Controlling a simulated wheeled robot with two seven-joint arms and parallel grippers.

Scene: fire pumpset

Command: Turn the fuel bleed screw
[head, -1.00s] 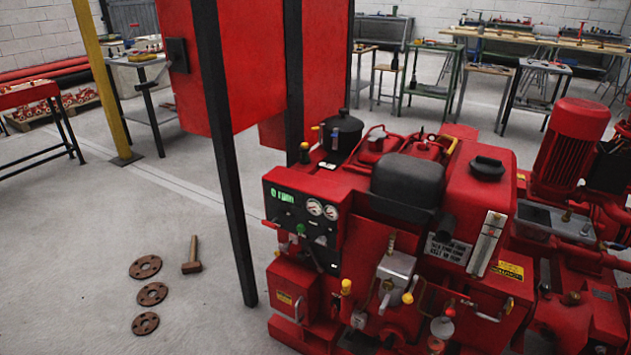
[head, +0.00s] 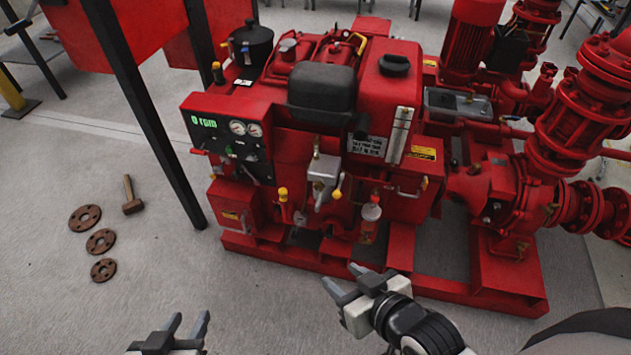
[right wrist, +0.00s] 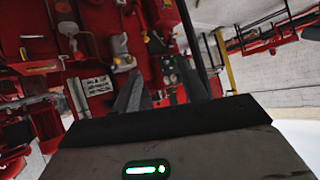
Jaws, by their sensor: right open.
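The red pumpset (head: 300,110) stands ahead of my grippers in the head view. A silver filter-like block (head: 323,170) with yellow-tipped fittings sits on its front, and a small brass fitting stands on top of it. I cannot tell which small part is the fuel bleed screw. My right gripper (head: 343,279) is open and empty, low in front of the pumpset and apart from it. Its fingers (right wrist: 160,88) also show in the right wrist view, pointing toward the machine. My left gripper (head: 189,323) is open and empty at the bottom edge, over the floor.
The control panel (head: 230,135) reads 0 rpm. A yellow-capped fitting (head: 284,203) and a red-and-clear bottle-like part (head: 370,212) flank the silver block. A black post (head: 150,115) stands at left. A hammer (head: 131,200) and rusty flanges (head: 101,241) lie on open floor.

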